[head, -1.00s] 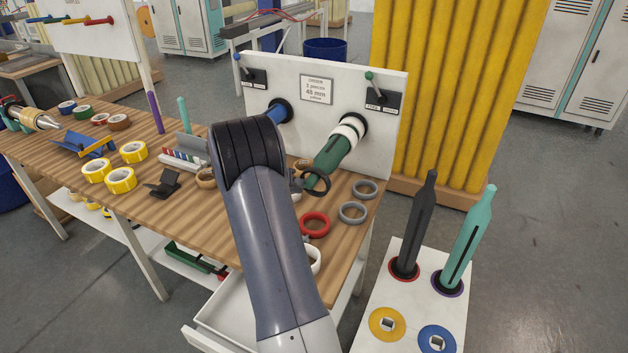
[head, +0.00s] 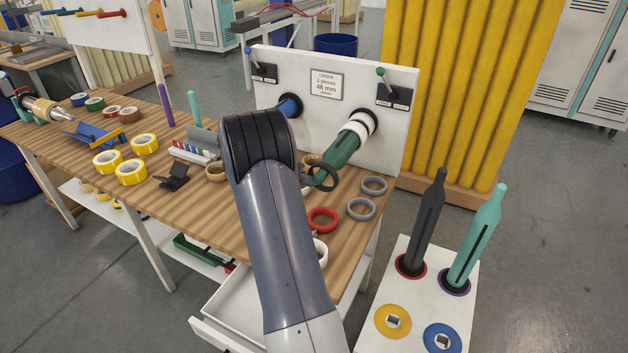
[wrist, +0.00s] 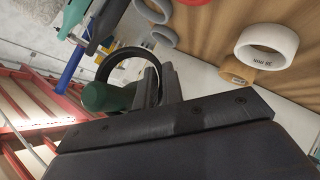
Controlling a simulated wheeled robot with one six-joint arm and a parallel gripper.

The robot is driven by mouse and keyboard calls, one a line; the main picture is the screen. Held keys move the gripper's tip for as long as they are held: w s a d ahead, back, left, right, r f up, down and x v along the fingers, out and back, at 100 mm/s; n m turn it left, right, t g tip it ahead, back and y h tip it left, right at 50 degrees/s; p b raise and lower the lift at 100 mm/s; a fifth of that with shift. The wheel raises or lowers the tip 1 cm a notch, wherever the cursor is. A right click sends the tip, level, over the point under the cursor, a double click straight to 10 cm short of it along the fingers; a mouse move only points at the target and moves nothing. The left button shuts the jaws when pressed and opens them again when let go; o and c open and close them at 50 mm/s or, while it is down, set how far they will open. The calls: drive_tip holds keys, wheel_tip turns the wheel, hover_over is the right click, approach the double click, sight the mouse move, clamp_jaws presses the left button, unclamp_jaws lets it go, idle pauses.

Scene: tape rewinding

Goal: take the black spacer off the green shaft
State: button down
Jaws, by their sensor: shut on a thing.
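The green shaft (head: 340,152) sticks out toward me from the white panel, with a white ring (head: 357,130) around it near the panel. The black spacer (head: 323,177) is at the shaft's free end. In the wrist view the black spacer (wrist: 119,55) is a dark ring beside the rounded end of the green shaft (wrist: 104,97). The shaft end hides part of the ring, and I cannot tell whether the tip is still inside it. My gripper (wrist: 154,82) is shut on the spacer's edge. In the head view my arm mostly hides the gripper.
A blue shaft (head: 289,106) stands left of the green one. Below lie a red ring (head: 322,220), grey rings (head: 361,209) and a white ring (wrist: 266,46) on the bench. A white stand (head: 400,275) with upright dark and teal spindles is at the right.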

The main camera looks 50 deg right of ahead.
drive_tip(key=w+a+b, duration=0.2)
drive_tip(key=a+b, duration=0.1)
drive_tip(key=a, duration=0.7)
drive_tip(key=w+a+f+b, duration=0.1)
drive_tip(key=a+b, duration=0.2)
drive_tip(key=a, duration=0.7)
drive_tip(key=shift+w+a, duration=0.25)
drive_tip(key=shift+w, duration=0.15)
